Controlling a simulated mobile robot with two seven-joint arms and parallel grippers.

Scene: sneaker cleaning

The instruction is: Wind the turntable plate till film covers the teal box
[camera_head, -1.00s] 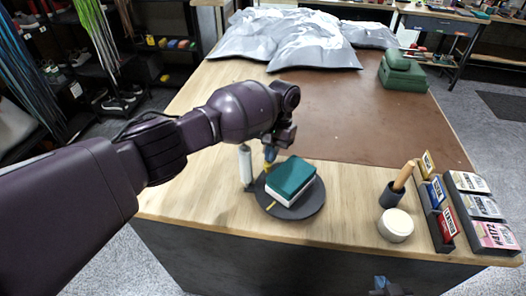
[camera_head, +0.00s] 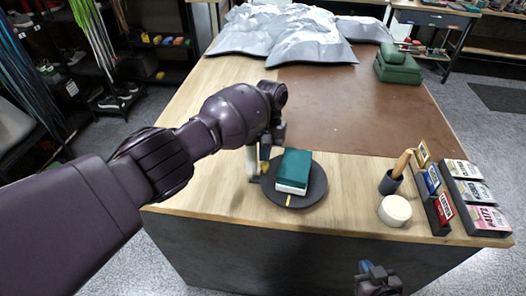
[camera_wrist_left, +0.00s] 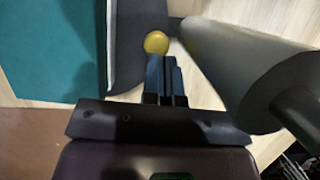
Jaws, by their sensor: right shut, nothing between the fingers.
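The teal box (camera_head: 295,165), with a white lower part, sits on the dark round turntable plate (camera_head: 314,192). It also shows in the left wrist view (camera_wrist_left: 50,55). A pale film roll (camera_head: 252,163) stands upright at the plate's left; the left wrist view shows it large (camera_wrist_left: 245,70). I cannot make out clear film on the box. My left gripper (camera_head: 265,153) is low between roll and box. Its fingers (camera_wrist_left: 165,75) are together beside a yellow knob (camera_wrist_left: 156,42); contact is unclear. My right gripper (camera_head: 378,282) is shut and empty, before the table's front.
A round cream tin (camera_head: 394,211) and a dark cup (camera_head: 390,183) with a wooden handle stand right of the plate. Card racks (camera_head: 440,214) line the right edge. Grey crumpled sheets (camera_head: 285,35) and a green case (camera_head: 397,68) lie behind. The brown mat (camera_head: 340,115) is mostly clear.

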